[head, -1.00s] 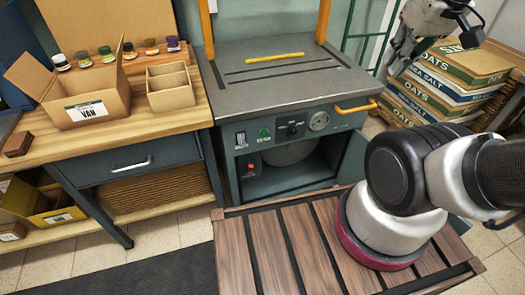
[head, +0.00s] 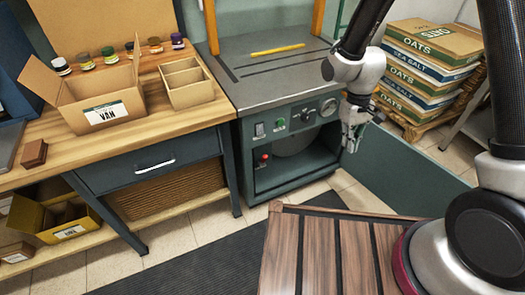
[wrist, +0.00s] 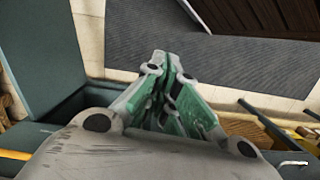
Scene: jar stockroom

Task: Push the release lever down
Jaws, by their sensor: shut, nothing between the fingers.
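My gripper (head: 350,142) is at the front right of the dark green machine (head: 262,130), beside its open compartment. In the wrist view the fingers (wrist: 165,62) are together and empty, pointing towards the floor. In the head view my arm and gripper hide most of that front right corner. I cannot tell the lever's tilt.
The machine's open door (head: 415,155) stands out to the right, close to my gripper. Sack stacks (head: 430,75) stand behind it. A workbench (head: 150,110) with an open carton (head: 100,105) is at left.

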